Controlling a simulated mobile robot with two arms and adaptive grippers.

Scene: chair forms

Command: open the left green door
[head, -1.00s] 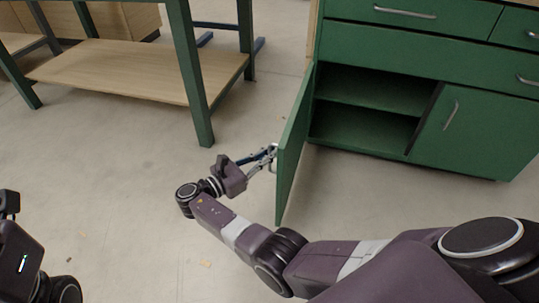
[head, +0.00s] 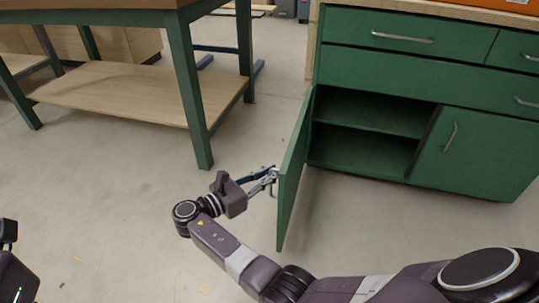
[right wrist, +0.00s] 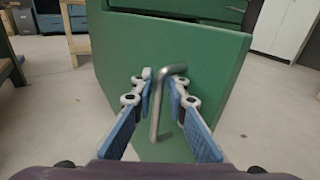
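The left green door (head: 294,170) stands swung out from the green cabinet, roughly at a right angle to its front, and the shelved inside shows. It also fills the middle of the right wrist view (right wrist: 205,65). My right gripper (head: 272,178) is at the door's outer face, near its free edge. In the right wrist view, its blue-padded fingers (right wrist: 161,85) stand on either side of the metal handle (right wrist: 157,108), with gaps between fingers and bar. The gripper looks open around the handle. Only part of my left arm shows at the lower left; its fingers are out of frame.
The green cabinet (head: 410,60) has closed drawers above and a closed right door (head: 475,150) with its own handle. A green-legged workbench (head: 190,90) with a wooden lower shelf stands to the left. The floor (head: 110,200) between my arms and the workbench is clear.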

